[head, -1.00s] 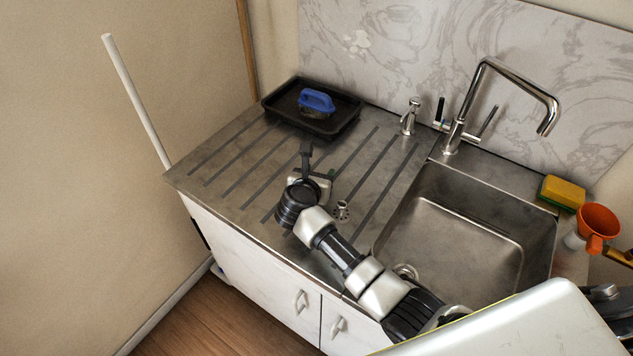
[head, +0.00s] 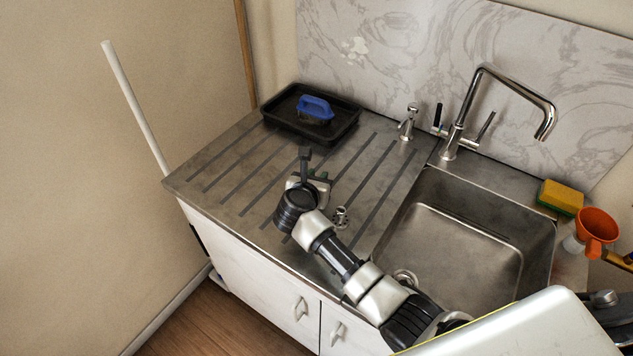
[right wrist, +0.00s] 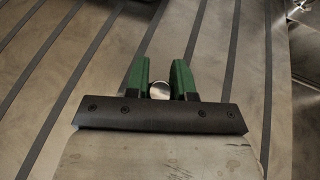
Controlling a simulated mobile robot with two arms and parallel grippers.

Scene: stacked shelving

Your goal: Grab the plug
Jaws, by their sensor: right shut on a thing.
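The plug (right wrist: 160,91) shows in the right wrist view as a small round, shiny metal piece between the green fingers. My right gripper (right wrist: 159,78) is shut on it, with a finger on each side. In the head view my right gripper (head: 319,176) is low over the ribbed metal drainboard (head: 232,168), in front of the black tray. The plug is hidden there by the gripper and wrist. I cannot tell whether the plug touches the drainboard. My left gripper is not in view.
A black tray (head: 284,123) with a blue-handled brush (head: 315,108) stands at the back of the drainboard. The sink basin (head: 475,240), tall tap (head: 487,75), sponge (head: 561,196) and orange funnel (head: 596,224) are to the right. A small round metal fitting (head: 341,217) is beside my arm.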

